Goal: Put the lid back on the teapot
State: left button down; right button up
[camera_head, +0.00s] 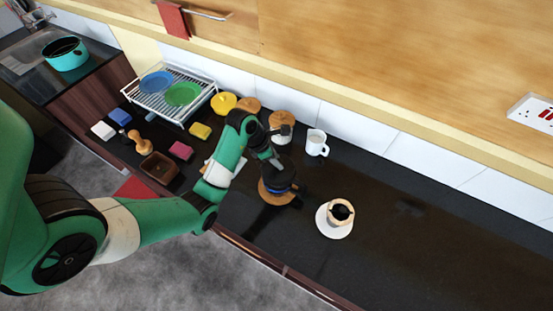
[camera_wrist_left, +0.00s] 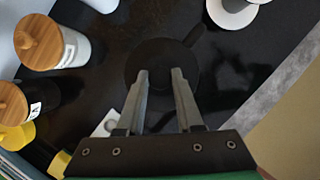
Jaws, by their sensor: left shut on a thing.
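The dark teapot with a blue band (camera_head: 279,186) stands on a round wooden board (camera_head: 268,198) on the black counter. In the wrist view a dark round shape (camera_wrist_left: 160,56) lies under the fingertips, with an arm-like part pointing to the upper right. My left gripper (camera_head: 274,162) is right above the teapot; its two fingers (camera_wrist_left: 160,80) point down, a narrow gap between them. It is shut on the lid, which is dark and hard to tell from the teapot. I cannot tell whether the lid touches the rim. My right gripper is not in view.
A cup on a white saucer (camera_head: 333,228) stands right of the teapot, a white mug (camera_head: 316,143) behind it. Wooden-lidded jars (camera_head: 280,122) stand near the wall. A dish rack (camera_head: 168,90), sponges (camera_head: 181,150) and a brown box (camera_head: 158,167) are left. The counter's right is clear.

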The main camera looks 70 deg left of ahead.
pick_arm(q)
grip_release()
dwell(0.7)
jog(key=shift+r, duration=0.1)
notch_tip(320, 180, up, 7)
jog(key=p, duration=0.7)
grip_shut()
dwell(0.5)
dwell(0.7)
